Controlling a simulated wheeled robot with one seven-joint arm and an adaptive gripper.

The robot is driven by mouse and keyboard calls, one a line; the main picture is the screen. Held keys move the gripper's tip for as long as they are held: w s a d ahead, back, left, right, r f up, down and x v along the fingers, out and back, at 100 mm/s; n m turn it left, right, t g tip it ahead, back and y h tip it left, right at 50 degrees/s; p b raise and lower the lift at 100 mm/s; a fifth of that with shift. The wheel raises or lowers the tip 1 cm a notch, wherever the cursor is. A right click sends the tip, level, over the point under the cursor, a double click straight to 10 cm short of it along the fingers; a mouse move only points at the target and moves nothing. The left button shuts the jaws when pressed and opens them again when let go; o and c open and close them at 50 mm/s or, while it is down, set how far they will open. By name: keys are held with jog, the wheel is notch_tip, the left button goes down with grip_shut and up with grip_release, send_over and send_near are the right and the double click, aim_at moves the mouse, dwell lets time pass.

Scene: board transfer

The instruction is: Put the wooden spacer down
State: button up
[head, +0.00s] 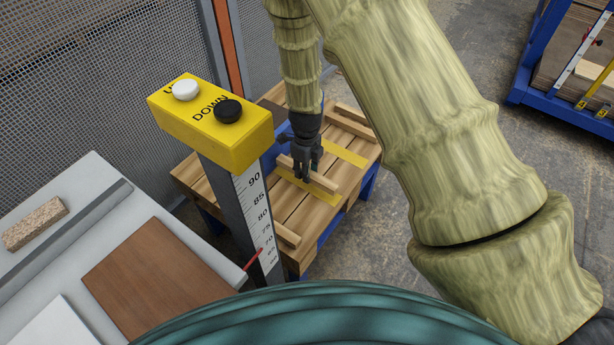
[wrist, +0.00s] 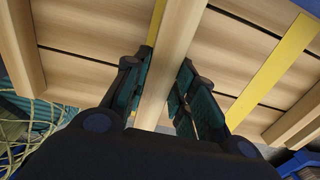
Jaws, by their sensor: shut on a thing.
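The wooden spacer (head: 324,183) is a pale bar over the slatted wooden top of a blue-framed cart (head: 202,187). My gripper (head: 306,172) points down and is shut on the spacer. In the wrist view the spacer (wrist: 170,62) runs between the two fingers of my gripper (wrist: 160,100). Two yellow strips cross the slats; one (head: 346,154) lies clear and the other (head: 326,196) is close beside and partly under the spacer. I cannot tell whether the spacer touches the slats.
Other wooden bars lie at the cart's far edge (head: 351,122) and near edge (head: 286,235). A yellow button box (head: 212,135) on a scaled post stands left of my arm. A grey table (head: 95,185) with a brown board (head: 155,275) is at left. Mesh fencing stands behind.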

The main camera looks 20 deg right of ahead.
notch_tip(320, 180, down, 3)
jog(key=shift+f, duration=0.15)
jog(key=o, duration=1.1)
jog(key=shift+c, duration=0.2)
notch_tip(320, 180, up, 12)
jog(key=shift+r+p, duration=0.1)
jog(key=shift+p, duration=0.65)
